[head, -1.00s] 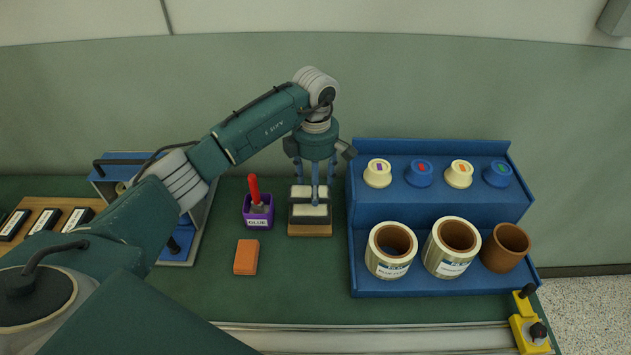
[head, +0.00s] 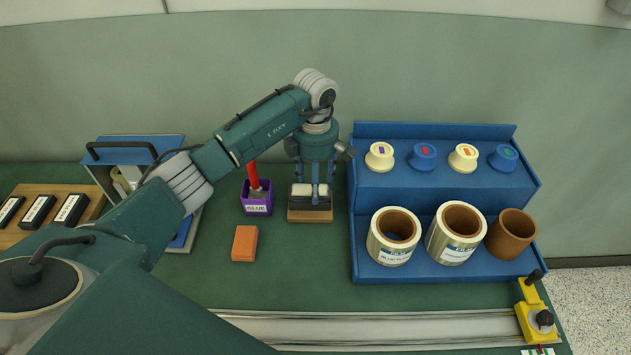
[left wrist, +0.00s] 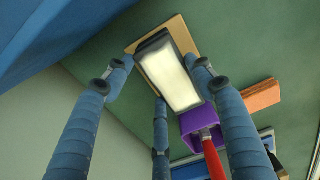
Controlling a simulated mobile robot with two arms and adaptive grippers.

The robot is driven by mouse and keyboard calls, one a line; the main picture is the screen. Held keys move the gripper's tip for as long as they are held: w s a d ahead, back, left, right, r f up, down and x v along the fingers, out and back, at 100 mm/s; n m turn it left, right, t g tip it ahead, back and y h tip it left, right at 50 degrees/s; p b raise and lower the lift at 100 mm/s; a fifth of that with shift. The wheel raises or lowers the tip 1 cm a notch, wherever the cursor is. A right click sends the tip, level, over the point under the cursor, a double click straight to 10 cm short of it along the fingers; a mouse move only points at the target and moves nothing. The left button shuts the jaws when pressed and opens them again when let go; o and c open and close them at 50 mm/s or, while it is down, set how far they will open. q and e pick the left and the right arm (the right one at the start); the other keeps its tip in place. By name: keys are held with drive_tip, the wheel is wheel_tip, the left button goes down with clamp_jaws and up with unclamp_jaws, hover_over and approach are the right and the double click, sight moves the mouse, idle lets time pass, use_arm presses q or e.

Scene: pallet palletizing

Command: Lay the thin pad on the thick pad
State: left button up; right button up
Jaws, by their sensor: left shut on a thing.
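My left gripper (head: 314,190) points straight down, with its fingers closed around a pad with a whitish top and dark sides, which I take as the thin pad (head: 302,188). The thin pad also shows between the fingers in the left wrist view (left wrist: 168,75). Below it is a dark block, apparently the thick pad (head: 310,203), on a wooden base (head: 310,216). The two look stacked in line; whether they touch I cannot tell, and the thick pad's top is hidden. My right gripper is not in view.
A purple glue holder (head: 257,203) with a red-handled brush (head: 253,175) stands just left of the base. An orange block (head: 245,243) lies in front. A blue rack (head: 440,180) with caps and rolls stands close on the right.

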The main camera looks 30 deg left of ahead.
use_arm(q)
drive_tip(key=shift+f+b, duration=0.35)
idle(0.4)
drive_tip(key=o, duration=1)
wheel_tip(320, 180, up, 12)
idle(0.3)
